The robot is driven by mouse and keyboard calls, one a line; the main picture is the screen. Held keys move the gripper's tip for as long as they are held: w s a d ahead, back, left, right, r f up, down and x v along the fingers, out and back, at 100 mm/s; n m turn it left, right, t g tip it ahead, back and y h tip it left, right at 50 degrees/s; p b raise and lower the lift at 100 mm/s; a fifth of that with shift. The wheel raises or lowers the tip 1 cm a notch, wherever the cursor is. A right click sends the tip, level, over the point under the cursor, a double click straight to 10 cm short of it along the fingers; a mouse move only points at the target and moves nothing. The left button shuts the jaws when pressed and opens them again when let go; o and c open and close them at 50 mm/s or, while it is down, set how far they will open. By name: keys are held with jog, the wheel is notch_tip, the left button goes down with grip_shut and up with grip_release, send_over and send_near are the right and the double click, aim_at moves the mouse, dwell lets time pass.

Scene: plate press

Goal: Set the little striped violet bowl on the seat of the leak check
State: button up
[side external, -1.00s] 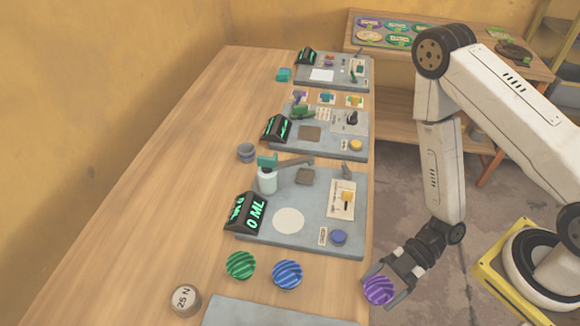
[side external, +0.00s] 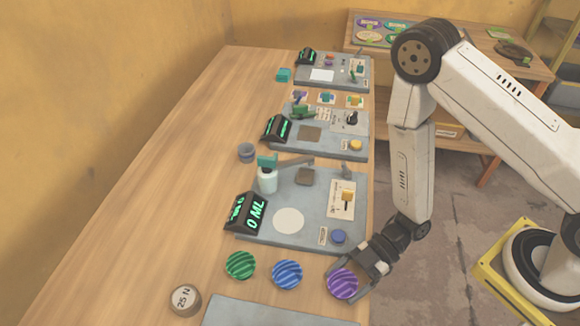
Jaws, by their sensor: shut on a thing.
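The striped violet bowl (side external: 342,284) is between the fingers of my gripper (side external: 352,277), near the right edge of the table, right of the blue bowl. My gripper is shut on it; I cannot tell whether the bowl touches the table or hangs just above it. The nearest station, with a "0 ML" display (side external: 246,213), appears to be the leak check. Its round white seat (side external: 288,221) is empty, up and left of my gripper.
A striped green bowl (side external: 240,265) and a striped blue bowl (side external: 287,274) stand left of my gripper. A "25 N" weight (side external: 185,299) is at the near left. A grey slab (side external: 280,312) lies in front. A blue button (side external: 339,237) is on the station's near right corner.

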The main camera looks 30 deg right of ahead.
jog(key=shift+w+a+r, duration=0.1)
jog(key=shift+w+a, duration=0.45)
jog(key=o, duration=0.7)
jog(key=shift+d, duration=0.1)
jog(key=shift+v, duration=3.8)
jog(key=shift+s, duration=0.1)
